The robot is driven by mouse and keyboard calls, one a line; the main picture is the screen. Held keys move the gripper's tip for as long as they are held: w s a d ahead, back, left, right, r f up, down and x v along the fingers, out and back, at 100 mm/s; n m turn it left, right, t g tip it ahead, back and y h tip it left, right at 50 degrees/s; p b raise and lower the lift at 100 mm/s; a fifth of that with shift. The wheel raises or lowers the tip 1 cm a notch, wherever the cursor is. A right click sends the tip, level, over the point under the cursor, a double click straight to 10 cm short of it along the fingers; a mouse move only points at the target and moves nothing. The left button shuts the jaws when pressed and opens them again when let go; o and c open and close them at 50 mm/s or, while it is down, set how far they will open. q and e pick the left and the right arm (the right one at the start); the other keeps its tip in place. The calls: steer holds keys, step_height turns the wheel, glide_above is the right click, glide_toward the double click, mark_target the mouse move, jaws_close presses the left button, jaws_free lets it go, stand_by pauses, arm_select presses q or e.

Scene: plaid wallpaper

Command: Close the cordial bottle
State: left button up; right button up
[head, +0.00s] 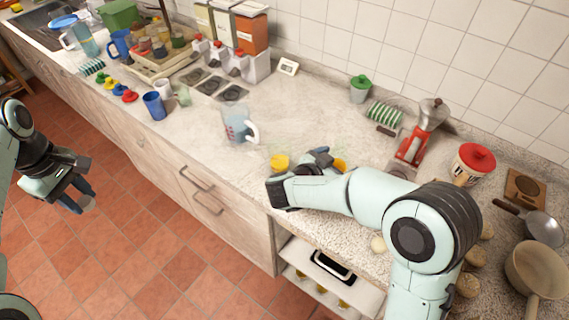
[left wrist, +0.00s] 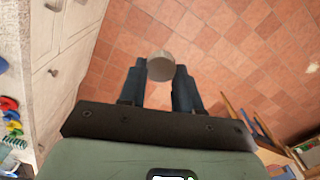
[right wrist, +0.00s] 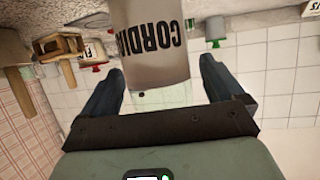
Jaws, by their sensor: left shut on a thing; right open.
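The cordial bottle shows in the right wrist view (right wrist: 155,45) with dark "CORDIAL" lettering and a clear part nearest my palm. My right gripper (right wrist: 170,80) is open, with one finger on each side of the bottle and gaps between. In the head view my right gripper (head: 320,158) is low over the counter, and I cannot clearly make out the bottle there. My left gripper (head: 84,203) is off the counter's front edge, above the floor. It is shut on a small round pale-grey piece (left wrist: 160,66), which looks like a cap.
A clear jug (head: 238,125) stands on the counter (head: 205,165) left of my right gripper. A yellow object (head: 280,162) is close beside that gripper. A red coffee grinder (head: 412,145), a red-lidded jar (head: 472,165) and pans stand at the right. Blue mug (head: 154,106) further left.

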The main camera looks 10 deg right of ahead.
steer(key=shift+c, duration=0.3)
